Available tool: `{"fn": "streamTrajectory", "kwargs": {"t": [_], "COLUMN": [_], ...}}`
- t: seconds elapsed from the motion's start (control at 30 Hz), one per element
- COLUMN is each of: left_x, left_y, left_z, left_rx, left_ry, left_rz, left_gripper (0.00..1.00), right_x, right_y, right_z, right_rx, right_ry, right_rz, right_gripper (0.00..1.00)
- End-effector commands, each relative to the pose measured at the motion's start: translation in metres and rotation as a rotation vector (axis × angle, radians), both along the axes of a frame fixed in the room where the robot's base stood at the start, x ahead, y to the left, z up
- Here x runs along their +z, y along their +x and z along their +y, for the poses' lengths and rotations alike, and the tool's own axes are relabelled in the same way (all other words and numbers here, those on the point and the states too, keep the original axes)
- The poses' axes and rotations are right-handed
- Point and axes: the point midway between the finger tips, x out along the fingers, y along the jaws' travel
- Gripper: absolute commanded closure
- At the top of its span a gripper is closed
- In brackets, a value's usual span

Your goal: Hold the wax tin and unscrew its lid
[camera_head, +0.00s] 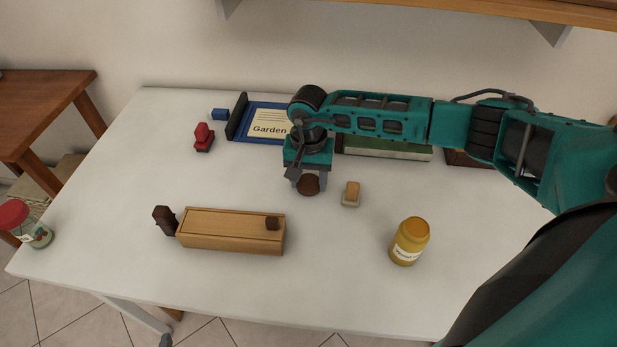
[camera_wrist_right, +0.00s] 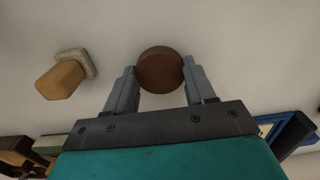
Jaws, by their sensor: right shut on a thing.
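My right gripper (camera_head: 309,186) reaches down over the back middle of the white table. It is shut on a small round brown thing, which I take to be the wax tin (camera_head: 308,184). The right wrist view shows the tin's (camera_wrist_right: 160,69) flat round face between the two fingertips. I cannot tell a seam between lid and body, nor whether the tin touches the table. My left gripper is not in view.
Close right of the tin is a small wooden-handled block (camera_head: 351,193). A yellow labelled jar (camera_head: 408,243) stands front right, a long wooden box (camera_head: 230,232) front left. The table's front middle is clear.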

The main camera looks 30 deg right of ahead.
Motion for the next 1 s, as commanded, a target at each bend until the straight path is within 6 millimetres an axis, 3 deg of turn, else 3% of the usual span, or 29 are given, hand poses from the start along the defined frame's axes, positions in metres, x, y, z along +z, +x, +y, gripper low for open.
{"fn": "streamTrajectory", "kwargs": {"t": [0.37,0.4,0.63,1.0], "left_x": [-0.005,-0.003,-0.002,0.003], "left_y": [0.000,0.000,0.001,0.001], "left_z": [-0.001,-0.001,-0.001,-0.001], "left_rx": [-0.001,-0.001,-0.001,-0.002], "left_ry": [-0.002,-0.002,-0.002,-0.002], "left_rz": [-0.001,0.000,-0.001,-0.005], "left_gripper": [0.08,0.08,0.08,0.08], "right_x": [-0.006,-0.004,-0.004,0.005], "right_y": [0.000,0.000,0.000,0.001], "right_z": [0.000,0.000,0.000,0.000], "right_rx": [0.001,0.000,0.000,0.000], "right_ry": [0.000,0.000,0.001,0.001], "right_rz": [-0.001,-0.001,-0.001,-0.003], "right_gripper": [0.82,0.42,0.20,0.20]}}
